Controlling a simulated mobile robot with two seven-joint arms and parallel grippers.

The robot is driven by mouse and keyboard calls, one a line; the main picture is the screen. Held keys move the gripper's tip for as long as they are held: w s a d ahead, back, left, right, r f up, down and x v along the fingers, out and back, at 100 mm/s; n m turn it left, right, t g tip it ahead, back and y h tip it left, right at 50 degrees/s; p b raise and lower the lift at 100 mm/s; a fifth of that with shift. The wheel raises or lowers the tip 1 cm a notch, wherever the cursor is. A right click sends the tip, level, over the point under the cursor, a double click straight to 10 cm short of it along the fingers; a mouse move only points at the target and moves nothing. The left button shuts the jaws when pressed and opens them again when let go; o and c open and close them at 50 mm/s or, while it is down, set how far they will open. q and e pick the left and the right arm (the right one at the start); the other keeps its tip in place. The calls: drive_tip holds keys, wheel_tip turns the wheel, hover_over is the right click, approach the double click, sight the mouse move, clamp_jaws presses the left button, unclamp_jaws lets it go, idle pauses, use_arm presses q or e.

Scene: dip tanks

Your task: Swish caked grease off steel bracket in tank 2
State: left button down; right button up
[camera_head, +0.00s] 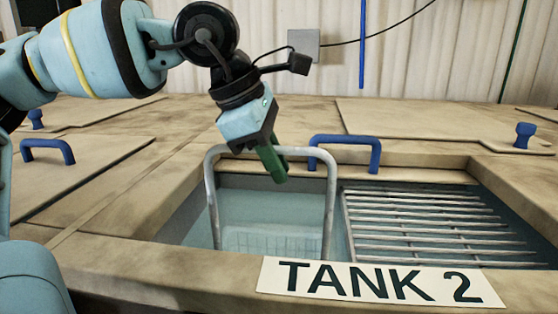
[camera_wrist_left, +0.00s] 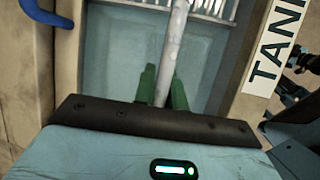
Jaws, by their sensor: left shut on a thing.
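My left gripper (camera_head: 272,163) has green fingers and is shut on the top bar of a grey arched handle (camera_head: 331,205). The wrist view shows the fingers (camera_wrist_left: 160,88) on either side of the handle bar (camera_wrist_left: 174,45). The handle rises out of the liquid in tank 2 (camera_head: 205,262), which carries a "TANK 2" label (camera_head: 380,282). Below it, a pale wire basket (camera_head: 270,241) shows faintly under the liquid. I cannot make out the steel bracket or any grease. My right gripper does not show clearly in either view.
A metal bar rack (camera_head: 425,225) covers the right part of the tank opening. A blue handle (camera_head: 345,140) stands at the far rim, close to the right of my left gripper. Flat lids (camera_head: 100,165) lie to the left and behind. The tank rim surrounds the basket.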

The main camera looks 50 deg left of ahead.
use_arm(q)
drive_tip(key=shift+s+a+p, duration=0.3)
drive_tip(key=shift+s+a, duration=1.1)
drive_tip(key=shift+a, duration=0.25)
drive_tip(key=shift+w+d, duration=0.1)
drive_tip(key=shift+w+d, duration=0.8)
drive_tip(key=shift+d, duration=0.15)
